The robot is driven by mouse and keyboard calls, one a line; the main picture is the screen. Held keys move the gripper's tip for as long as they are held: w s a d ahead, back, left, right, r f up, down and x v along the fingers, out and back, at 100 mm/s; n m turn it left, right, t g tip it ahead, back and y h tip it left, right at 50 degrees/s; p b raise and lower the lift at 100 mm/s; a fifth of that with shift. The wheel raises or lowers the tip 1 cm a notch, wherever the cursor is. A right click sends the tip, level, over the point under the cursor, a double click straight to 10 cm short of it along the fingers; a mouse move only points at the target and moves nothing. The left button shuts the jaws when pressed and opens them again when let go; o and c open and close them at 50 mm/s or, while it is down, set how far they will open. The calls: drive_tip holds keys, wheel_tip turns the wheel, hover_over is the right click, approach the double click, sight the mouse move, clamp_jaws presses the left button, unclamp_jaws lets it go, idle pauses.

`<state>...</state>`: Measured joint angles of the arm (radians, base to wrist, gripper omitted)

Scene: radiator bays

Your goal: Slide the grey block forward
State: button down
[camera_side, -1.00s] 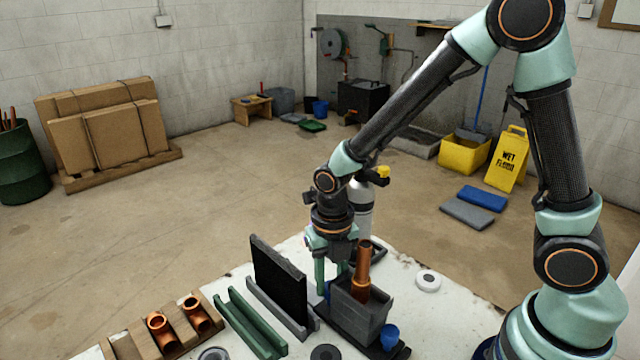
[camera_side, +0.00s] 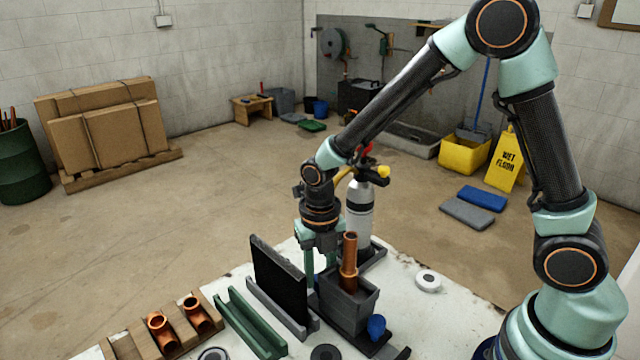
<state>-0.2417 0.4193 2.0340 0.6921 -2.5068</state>
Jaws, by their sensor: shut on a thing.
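The grey block (camera_side: 345,310) is an open-topped dark grey box on a dark base rail (camera_side: 392,352) on the white table. A copper pipe (camera_side: 349,262) stands upright in it, and a small blue cup (camera_side: 376,326) is at its near right side. My gripper (camera_side: 318,280) points down at the block's far left side and is shut on it. The block and the black panel partly hide the fingertips, so the exact contact does not show.
A black panel (camera_side: 278,282) stands in a grey channel (camera_side: 268,303) close left of my gripper. A green channel (camera_side: 248,320) and a wooden rack with copper fittings (camera_side: 162,334) lie further left. A silver cylinder (camera_side: 359,215) stands behind. A white roll (camera_side: 428,281) lies right; table around it is clear.

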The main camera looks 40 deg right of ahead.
drive_tip(key=shift+w+r, duration=0.1)
drive_tip(key=shift+w, duration=1.1)
drive_tip(key=c, duration=0.5)
unclamp_jaws()
drive_tip(key=shift+s, duration=0.1)
wheel_tip(320, 180, up, 12)
drive_tip(key=shift+r, duration=0.1)
